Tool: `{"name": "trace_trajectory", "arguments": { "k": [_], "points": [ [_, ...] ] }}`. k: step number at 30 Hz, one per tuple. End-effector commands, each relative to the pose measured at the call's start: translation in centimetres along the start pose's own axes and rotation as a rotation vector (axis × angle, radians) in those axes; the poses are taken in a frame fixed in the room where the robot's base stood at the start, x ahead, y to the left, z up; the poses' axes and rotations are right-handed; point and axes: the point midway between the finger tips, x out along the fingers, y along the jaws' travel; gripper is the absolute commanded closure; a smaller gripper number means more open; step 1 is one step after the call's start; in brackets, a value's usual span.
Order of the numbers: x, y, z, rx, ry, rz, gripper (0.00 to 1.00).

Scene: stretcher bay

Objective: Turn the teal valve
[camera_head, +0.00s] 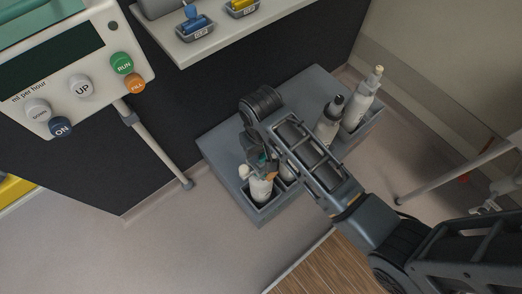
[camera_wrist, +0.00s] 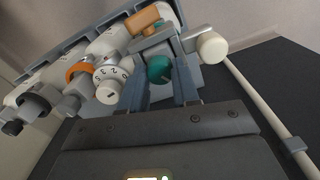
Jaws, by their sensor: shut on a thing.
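The teal valve (camera_wrist: 159,69) is a small round knob on the nearest cylinder in the rack. It lies between the two fingers of my gripper (camera_wrist: 164,84) in the wrist view, and the fingers are shut on it. In the head view only a sliver of teal (camera_head: 262,157) shows beside my gripper (camera_head: 259,161). The white cylinder (camera_head: 260,189) stands below it in the front corner of the grey rack (camera_head: 225,147). An orange part (camera_wrist: 143,20) and a cream knob (camera_wrist: 211,48) sit beside the valve. My arm hides the middle of the rack.
Other white cylinders (camera_head: 362,103) stand at the rack's back end. A numbered dial (camera_wrist: 109,86) and an orange ring (camera_wrist: 79,70) lie left of my fingers. A control panel (camera_head: 80,85) and a pale support leg (camera_head: 158,150) are at left. A shelf (camera_head: 205,40) holds blue and yellow items.

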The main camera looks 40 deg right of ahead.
Motion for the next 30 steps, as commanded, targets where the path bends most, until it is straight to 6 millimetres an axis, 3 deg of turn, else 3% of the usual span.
{"name": "trace_trajectory", "arguments": {
  "k": [30],
  "points": [
    [-0.07, -0.01, -0.06, -0.965, 0.002, 0.000, 1.00]
  ]
}}
